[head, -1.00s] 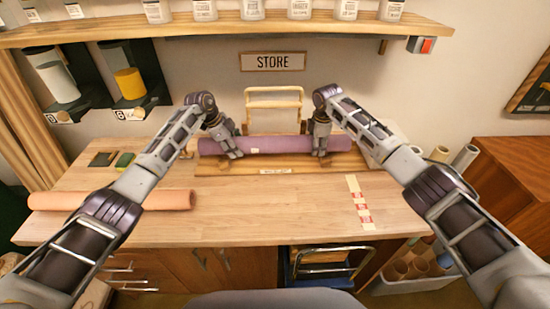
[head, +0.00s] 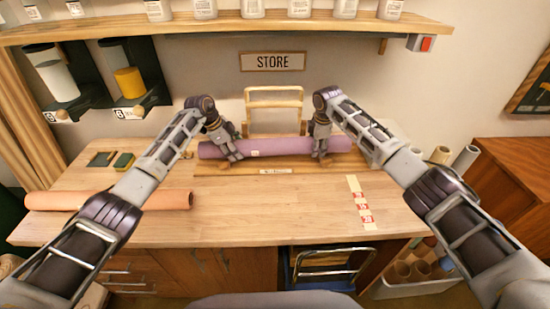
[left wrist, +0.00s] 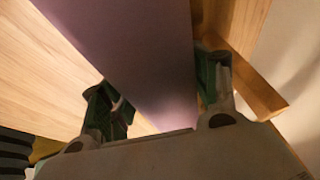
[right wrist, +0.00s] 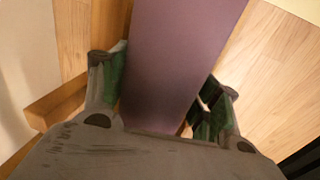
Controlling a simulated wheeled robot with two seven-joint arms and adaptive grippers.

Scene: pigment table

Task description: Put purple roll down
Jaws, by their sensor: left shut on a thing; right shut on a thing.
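The purple roll (head: 275,147) lies level across the back of the table, at the wooden rack under the STORE sign. My left gripper (head: 232,155) is shut on the roll near its left end, and my right gripper (head: 320,153) is shut on it towards its right end. In the left wrist view the roll (left wrist: 130,50) runs between the green-padded fingers. In the right wrist view the roll (right wrist: 175,70) also passes between both fingers. The rack's wooden base (head: 225,168) shows below the roll. I cannot tell whether the roll rests on it.
An orange-pink roll (head: 110,200) lies at the table's left front. Two small dark green pads (head: 123,160) lie behind it. A red-and-white marked strip (head: 361,203) is on the right. The table's middle front (head: 260,210) is clear. A shelf of jars (head: 240,27) hangs above.

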